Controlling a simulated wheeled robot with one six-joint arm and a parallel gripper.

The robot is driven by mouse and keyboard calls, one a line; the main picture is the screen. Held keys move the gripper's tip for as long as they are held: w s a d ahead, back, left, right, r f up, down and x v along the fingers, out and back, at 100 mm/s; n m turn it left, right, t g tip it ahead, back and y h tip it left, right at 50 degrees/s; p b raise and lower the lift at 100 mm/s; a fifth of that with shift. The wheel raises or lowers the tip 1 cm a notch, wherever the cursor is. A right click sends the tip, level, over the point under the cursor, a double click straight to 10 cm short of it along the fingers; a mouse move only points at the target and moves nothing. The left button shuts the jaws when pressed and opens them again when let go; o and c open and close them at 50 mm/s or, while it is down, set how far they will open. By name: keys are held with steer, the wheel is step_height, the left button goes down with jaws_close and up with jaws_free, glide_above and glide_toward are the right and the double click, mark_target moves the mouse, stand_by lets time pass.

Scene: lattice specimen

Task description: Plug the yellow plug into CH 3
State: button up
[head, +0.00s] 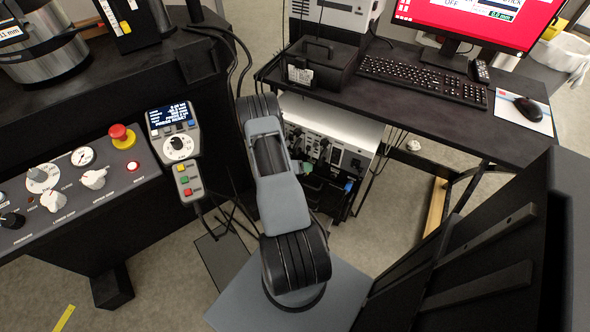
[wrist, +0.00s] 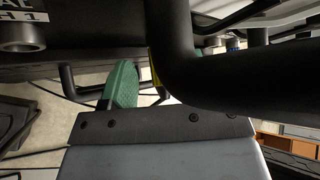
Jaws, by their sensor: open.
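My gripper (head: 309,170) is at the front of the equipment rack under the desk, partly hidden by my own arm in the head view. In the wrist view one green finger (wrist: 124,84) shows. The other finger is hidden behind a thick black bent bar, and nothing is seen held. A thin yellow strip (wrist: 155,76) shows beside that bar; it may be part of the yellow plug, but I cannot tell. The rack's front panel (head: 322,147) has dark sockets and plugs. CH 3 cannot be made out; a label ending in "H 1" (wrist: 22,14) shows in the wrist view.
The thick black bent bar (wrist: 185,65) crosses close in front of my wrist camera. A blue part (head: 349,186) is at the rack's right. The desk (head: 420,102) overhangs the rack. A control console (head: 75,190) stands left, and a dark panel (head: 500,235) stands right.

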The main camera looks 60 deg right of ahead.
steer(key=shift+s+d+f, duration=0.25)
steer(key=shift+d+f, duration=0.05)
steer(key=shift+d, duration=0.2)
steer(key=shift+c, duration=0.4)
steer(key=c, duration=0.9)
